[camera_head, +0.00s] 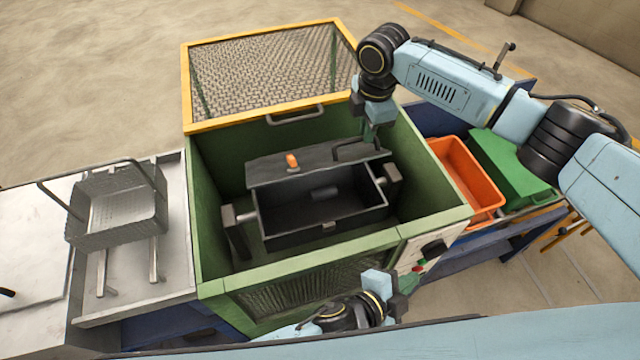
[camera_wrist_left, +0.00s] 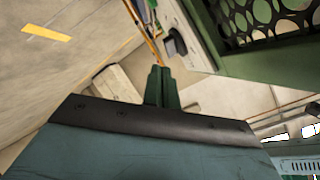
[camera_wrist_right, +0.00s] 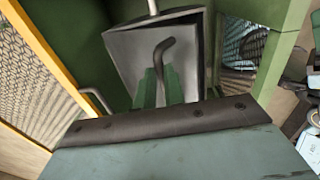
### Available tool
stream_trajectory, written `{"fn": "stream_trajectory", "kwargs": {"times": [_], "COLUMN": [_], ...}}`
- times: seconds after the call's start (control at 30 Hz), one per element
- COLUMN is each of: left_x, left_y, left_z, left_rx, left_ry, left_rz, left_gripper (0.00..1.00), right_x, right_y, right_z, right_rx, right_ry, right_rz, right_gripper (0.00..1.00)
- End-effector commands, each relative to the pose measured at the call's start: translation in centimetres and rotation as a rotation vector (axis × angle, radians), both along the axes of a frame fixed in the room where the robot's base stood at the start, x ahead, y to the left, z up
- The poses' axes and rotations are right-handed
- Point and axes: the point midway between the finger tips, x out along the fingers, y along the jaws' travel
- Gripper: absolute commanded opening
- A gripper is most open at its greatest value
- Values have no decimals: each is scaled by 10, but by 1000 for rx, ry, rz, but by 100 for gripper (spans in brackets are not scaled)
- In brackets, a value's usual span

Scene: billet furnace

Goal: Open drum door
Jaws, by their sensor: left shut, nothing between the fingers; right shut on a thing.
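The dark drum (camera_head: 325,222) sits inside the green cabinet (camera_head: 215,205), and its interior shows. Its dark door (camera_head: 318,170) is a panel along the far side of the opening, tilted up, with an orange knob (camera_head: 292,160). My right gripper (camera_head: 373,138) is shut on the bent dark door handle (camera_head: 350,151) at the panel's right end. In the right wrist view, the handle (camera_wrist_right: 165,48) rises behind the green fingers (camera_wrist_right: 160,88). My left gripper (camera_head: 396,295) is shut and empty in front of the cabinet, near its control panel (camera_head: 428,252); its fingers (camera_wrist_left: 161,87) touch nothing visible.
The mesh cabinet lid (camera_head: 270,75) with a yellow frame stands raised at the back. A mesh basket (camera_head: 115,210) stands on the metal table at left. An orange bin (camera_head: 465,180) and a green box (camera_head: 510,165) stand right of the cabinet, under my right arm.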

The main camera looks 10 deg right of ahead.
Motion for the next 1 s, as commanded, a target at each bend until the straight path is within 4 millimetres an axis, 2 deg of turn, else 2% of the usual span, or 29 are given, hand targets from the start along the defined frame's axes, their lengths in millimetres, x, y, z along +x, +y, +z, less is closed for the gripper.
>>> {"fn": "stream_trajectory", "kwargs": {"times": [0.03, 0.2, 0.3, 0.37, 0.57, 0.7, 0.9, 1.0], "left_x": [4, 18, 29, 38, 61, 71, 75, 74], "left_y": [-17, -48, -50, -45, -2, 38, 93, 111], "left_z": [25, 89, 112, 118, 108, 99, 95, 95], "left_rx": [19, 178, 345, 475, 911, 1211, 1573, 1693], "left_ry": [-127, -546, -757, -857, -994, -1003, -957, -925], "left_rz": [-38, -106, -109, -102, -77, -66, -68, -73], "left_gripper": [0, 0, 0, 0, 0, 0, 0, 0], "right_x": [2, 2, 2, 2, 2, 2, 3, 3], "right_y": [1, 1, 1, 1, 0, 0, 0, 0], "right_z": [-5, -5, -5, -5, -4, -4, -4, -4], "right_rx": [2, 3, 3, 3, 3, 3, 3, 3], "right_ry": [-12, -13, -13, -13, -13, -13, -14, -14], "right_rz": [-2, -2, -3, -3, -3, -3, -4, -4], "right_gripper": [0, 0, 0, 0, 0, 0, 0, 0]}}
